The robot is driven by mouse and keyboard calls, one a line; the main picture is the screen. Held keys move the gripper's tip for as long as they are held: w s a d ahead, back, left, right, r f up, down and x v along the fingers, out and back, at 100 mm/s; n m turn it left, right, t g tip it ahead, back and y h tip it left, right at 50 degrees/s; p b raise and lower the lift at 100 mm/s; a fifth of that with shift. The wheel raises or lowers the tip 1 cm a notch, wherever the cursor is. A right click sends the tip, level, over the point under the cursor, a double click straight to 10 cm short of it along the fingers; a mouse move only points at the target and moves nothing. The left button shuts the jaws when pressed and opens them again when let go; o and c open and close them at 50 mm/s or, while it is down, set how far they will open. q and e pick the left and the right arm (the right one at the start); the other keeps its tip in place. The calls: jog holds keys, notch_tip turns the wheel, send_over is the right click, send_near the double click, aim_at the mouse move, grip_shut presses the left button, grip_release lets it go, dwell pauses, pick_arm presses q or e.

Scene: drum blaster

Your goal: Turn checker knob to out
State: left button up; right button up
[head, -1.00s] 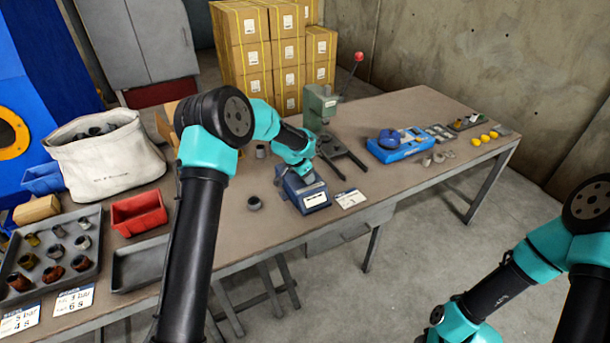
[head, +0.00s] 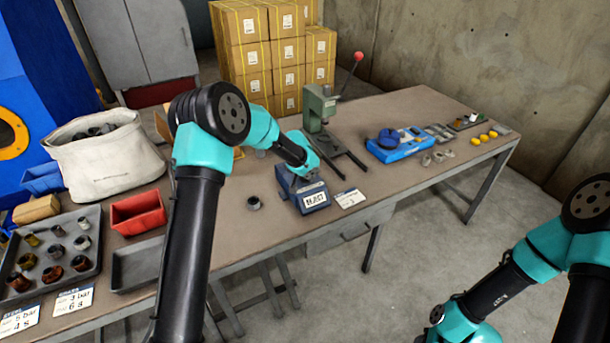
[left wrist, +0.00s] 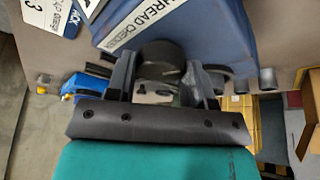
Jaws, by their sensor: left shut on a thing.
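The blue thread checker (head: 313,200) stands near the front edge of the bench, with a small display carrying dark, unreadable text on its front. In the left wrist view its blue body (left wrist: 190,30) is upside down, with a white "THREAD CHECKER" strip. Its round black knob (left wrist: 160,58) sits between the fingers of my left gripper (left wrist: 158,80), which is shut on it. In the head view my left gripper (head: 305,172) is over the top of the checker, and the knob is hidden. My right gripper is out of view; only the right arm shows at lower right.
A white card (head: 350,197) lies right of the checker and a dark ring (head: 254,203) left of it. A green press (head: 318,108) with a red-tipped lever stands behind. A blue case (head: 398,150) is farther right. Red and grey trays (head: 138,212) are at left.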

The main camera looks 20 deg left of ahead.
pick_arm(q)
jog(key=shift+d+n+y, duration=0.1)
jog(key=shift+n+y, duration=0.4)
jog(key=shift+n, duration=0.75)
jog(key=shift+d+n+y, duration=0.1)
jog(key=shift+n+y, duration=0.4)
jog(key=shift+n, duration=0.75)
jog(key=n+g+y, duration=0.1)
jog(key=n, duration=0.3)
jog(key=shift+n, duration=0.3)
jog(key=n, duration=0.2)
jog(key=n+g+y, duration=0.1)
jog(key=n, duration=0.1)
jog(key=shift+f+n+y, duration=0.1)
jog(key=shift+n+y, duration=0.2)
jog(key=n+g, duration=0.2)
jog(key=n, duration=0.3)
jog(key=shift+w+n, duration=0.15)
jog(key=shift+n, duration=0.15)
jog(key=shift+g, duration=0.3)
jog(key=o, duration=0.9)
jog(key=shift+y, duration=0.3)
jog(key=v, duration=1.7)
jog(key=shift+r, duration=0.35)
